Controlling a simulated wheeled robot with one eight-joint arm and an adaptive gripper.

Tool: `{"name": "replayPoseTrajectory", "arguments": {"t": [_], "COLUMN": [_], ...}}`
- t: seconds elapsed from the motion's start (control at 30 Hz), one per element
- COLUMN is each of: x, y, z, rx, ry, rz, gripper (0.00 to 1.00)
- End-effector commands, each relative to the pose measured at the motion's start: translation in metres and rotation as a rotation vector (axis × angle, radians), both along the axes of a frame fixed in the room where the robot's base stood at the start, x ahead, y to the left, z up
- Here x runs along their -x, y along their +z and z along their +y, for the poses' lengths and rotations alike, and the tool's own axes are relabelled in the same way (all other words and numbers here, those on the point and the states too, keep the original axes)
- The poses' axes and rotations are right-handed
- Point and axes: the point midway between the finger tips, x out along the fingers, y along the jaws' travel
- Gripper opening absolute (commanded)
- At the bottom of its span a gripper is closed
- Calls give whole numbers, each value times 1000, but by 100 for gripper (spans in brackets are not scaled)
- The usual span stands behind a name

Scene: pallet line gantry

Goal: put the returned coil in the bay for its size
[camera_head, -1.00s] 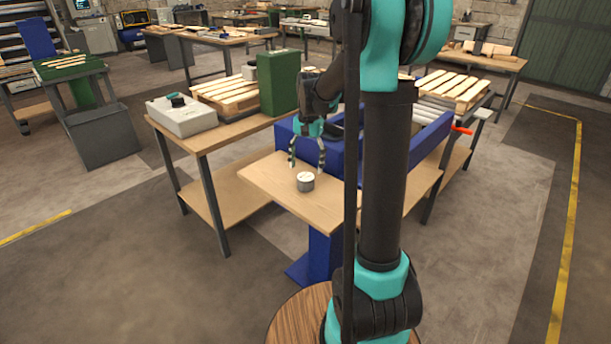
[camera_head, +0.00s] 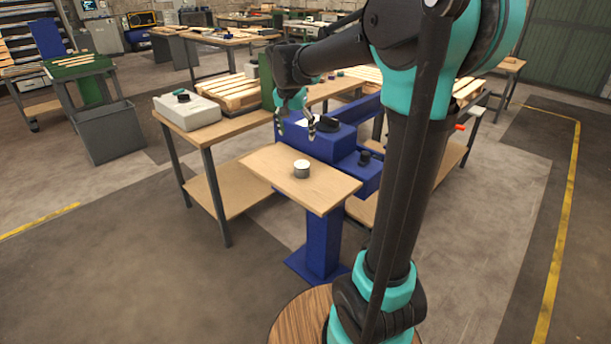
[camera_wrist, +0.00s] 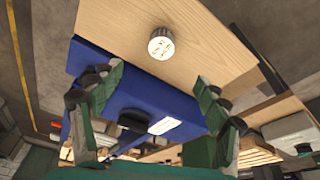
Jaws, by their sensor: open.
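A small grey-white cylinder (camera_head: 302,169), which looks like the returned coil, stands upright on a pale wooden top (camera_head: 275,174). In the wrist view the coil (camera_wrist: 161,43) shows its pale round face with dark marks. My gripper (camera_head: 296,130) is open and empty. It hangs above the blue machine behind the wooden top, up and apart from the coil. In the wrist view its two spread fingers (camera_wrist: 160,88) point towards the coil without touching it. I cannot make out bays marked by size.
The blue machine (camera_head: 335,142) has a white label and black parts on top. A bench at left holds a light-grey box (camera_head: 187,110) and a wooden pallet (camera_head: 228,92). A grey bin (camera_head: 104,132) stands far left. The wooden top is bare around the coil.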

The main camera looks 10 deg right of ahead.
Motion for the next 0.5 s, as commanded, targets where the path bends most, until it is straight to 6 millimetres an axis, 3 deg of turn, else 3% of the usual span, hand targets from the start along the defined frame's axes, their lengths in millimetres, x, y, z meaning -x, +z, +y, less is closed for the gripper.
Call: {"name": "replayPoseTrajectory", "arguments": {"t": [0.17,0.5], "x": [-7,-25], "y": [-19,-83], "z": [-2,-13], "rx": [5,4], "ry": [0,-1], "rz": [-13,-12], "gripper": [75,75]}}
